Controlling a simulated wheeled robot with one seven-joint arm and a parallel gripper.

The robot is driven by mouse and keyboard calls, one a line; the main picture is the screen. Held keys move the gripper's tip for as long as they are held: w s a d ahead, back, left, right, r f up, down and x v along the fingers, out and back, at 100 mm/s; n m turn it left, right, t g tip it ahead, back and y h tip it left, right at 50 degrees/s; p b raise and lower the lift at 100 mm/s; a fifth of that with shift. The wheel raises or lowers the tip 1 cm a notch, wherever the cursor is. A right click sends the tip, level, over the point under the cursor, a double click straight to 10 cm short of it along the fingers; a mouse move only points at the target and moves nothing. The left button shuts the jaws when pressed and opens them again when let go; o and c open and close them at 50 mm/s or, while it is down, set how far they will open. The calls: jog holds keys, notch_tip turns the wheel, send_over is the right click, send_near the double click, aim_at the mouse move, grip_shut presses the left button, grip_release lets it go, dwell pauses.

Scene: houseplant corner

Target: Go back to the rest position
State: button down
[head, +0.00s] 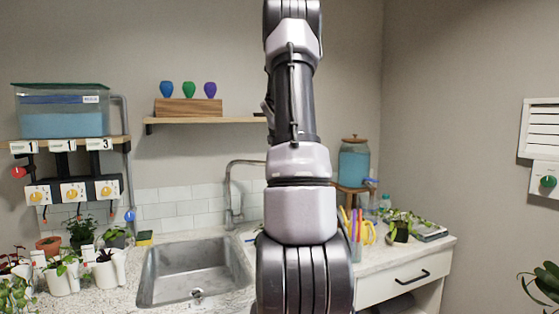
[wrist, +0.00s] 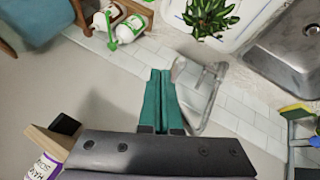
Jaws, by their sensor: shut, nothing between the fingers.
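My gripper (wrist: 160,75) shows in the wrist view as two teal fingers pressed together, with nothing between them. It is above the room and touches nothing that I can see. In the head view my arm rises upright through the middle of the picture and leaves at the top edge, so my gripper is not visible there.
The sink (head: 195,272) and counter lie in front, partly hidden by my arm. Potted plants (head: 62,275) stand at left. A wall shelf (head: 205,120) holds three coloured bulbs. A water dispenser (head: 354,163) stands at right.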

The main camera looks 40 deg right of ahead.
jog(key=s+a+r+m+y, duration=0.1)
jog(key=s+a+r, duration=0.2)
jog(key=a, duration=0.5)
jog(key=s+a+r+t+y, duration=0.1)
jog(key=s+a+r, duration=0.2)
jog(key=a, duration=0.4)
jog(key=s+a+r+m+y, duration=0.1)
jog(key=s+a+r, duration=0.15)
jog(key=a, duration=0.55)
jog(key=s+a+f+m+t+y, duration=0.1)
jog(key=s+a+y, duration=0.3)
jog(key=s+a, duration=1.5)
jog(key=shift+s+a+f+m+y, duration=0.3)
jog(key=shift+s+f+m, duration=0.1)
jog(key=shift+s+f, duration=0.35)
jog(key=shift+w+r, duration=0.1)
